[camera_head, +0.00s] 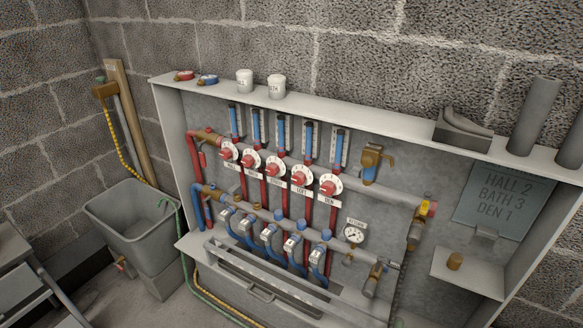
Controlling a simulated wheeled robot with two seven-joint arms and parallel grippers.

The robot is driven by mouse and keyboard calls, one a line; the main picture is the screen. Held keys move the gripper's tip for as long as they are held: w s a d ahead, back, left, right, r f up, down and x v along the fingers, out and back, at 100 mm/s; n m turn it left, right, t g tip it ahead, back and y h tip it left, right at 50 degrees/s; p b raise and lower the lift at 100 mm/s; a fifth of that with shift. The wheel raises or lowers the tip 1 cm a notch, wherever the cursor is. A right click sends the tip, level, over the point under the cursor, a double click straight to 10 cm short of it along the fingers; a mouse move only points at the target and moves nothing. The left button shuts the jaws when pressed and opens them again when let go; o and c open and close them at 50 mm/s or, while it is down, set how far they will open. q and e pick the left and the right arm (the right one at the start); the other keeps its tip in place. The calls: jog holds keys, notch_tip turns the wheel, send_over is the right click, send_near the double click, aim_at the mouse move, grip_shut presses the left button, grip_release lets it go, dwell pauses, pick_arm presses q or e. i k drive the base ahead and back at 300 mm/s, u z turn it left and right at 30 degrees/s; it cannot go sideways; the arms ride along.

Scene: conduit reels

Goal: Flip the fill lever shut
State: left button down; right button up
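A manifold sits in an open grey cabinet (167,130) against the block wall. At the right end of its lower bar is a small brass valve (372,278) with a grey end piece, beside a dark hose (398,280). At the right end of the upper bar is another brass valve (417,230) with a red and yellow top. No label shows which one carries the fill lever, and the lever's position is too small to tell. A pressure gauge (352,234) hangs left of the lower valve. Neither of my grippers is in view.
Several red-and-white dials (328,185) and blue lower valves (319,254) crowd the manifold. White cups (277,86) and grey cylinders (534,115) stand on the top ledge. A grey tub (135,215) stands left. A small shelf (468,272) juts out at right.

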aim_at(424, 206)
jog(key=k, duration=0.5)
jog(key=u, duration=1.45)
jog(key=i, duration=1.3)
jog(key=z, duration=1.95)
